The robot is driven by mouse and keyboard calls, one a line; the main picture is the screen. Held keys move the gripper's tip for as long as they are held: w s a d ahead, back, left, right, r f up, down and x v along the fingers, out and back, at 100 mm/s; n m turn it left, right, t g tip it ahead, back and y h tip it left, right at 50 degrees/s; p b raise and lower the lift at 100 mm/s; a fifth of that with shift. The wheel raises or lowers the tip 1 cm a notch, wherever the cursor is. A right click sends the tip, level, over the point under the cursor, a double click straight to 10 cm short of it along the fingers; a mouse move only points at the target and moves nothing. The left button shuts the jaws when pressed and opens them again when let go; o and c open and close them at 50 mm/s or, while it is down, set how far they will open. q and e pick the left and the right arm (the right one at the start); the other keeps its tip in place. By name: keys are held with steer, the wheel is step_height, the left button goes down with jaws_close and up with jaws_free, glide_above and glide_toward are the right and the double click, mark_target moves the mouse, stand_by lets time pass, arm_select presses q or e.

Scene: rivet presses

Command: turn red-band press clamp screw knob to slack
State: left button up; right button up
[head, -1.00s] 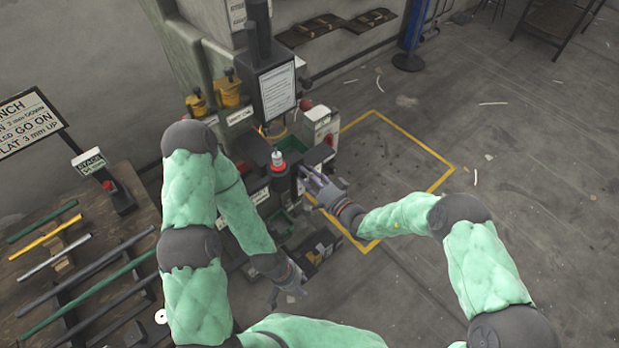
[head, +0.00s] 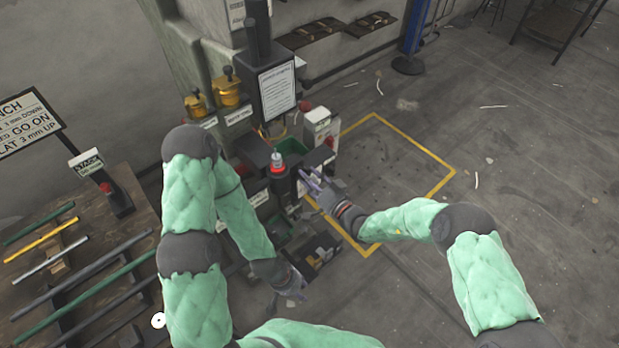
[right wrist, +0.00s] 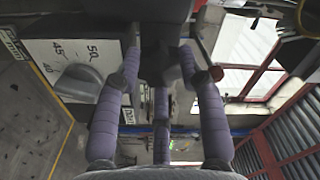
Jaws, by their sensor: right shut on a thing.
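The red-band press (head: 278,172) stands at the middle of the head view, a dark post with a red ring near its top. My right gripper (head: 309,178) is at the right side of this press. In the right wrist view my right gripper (right wrist: 160,75) has its purple fingers closed around a dark knob (right wrist: 160,48), seemingly the clamp screw knob. The fingers and the low angle hide much of it, and its turn angle cannot be read. My left gripper (head: 296,290) hangs low in front of the press; its fingers are too small to read.
A grey dial (right wrist: 80,82) on a numbered white plate is close to the right fingers' left side. A rack of rods (head: 70,260) is at left. Open floor with a yellow outline (head: 430,150) lies to the right.

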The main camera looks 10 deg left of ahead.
steer(key=o, duration=1.1)
steer(key=shift+s+a+f, duration=0.1)
steer(key=shift+s+a, duration=0.05)
steer(key=shift+o, duration=0.2)
steer(key=v, duration=1.2)
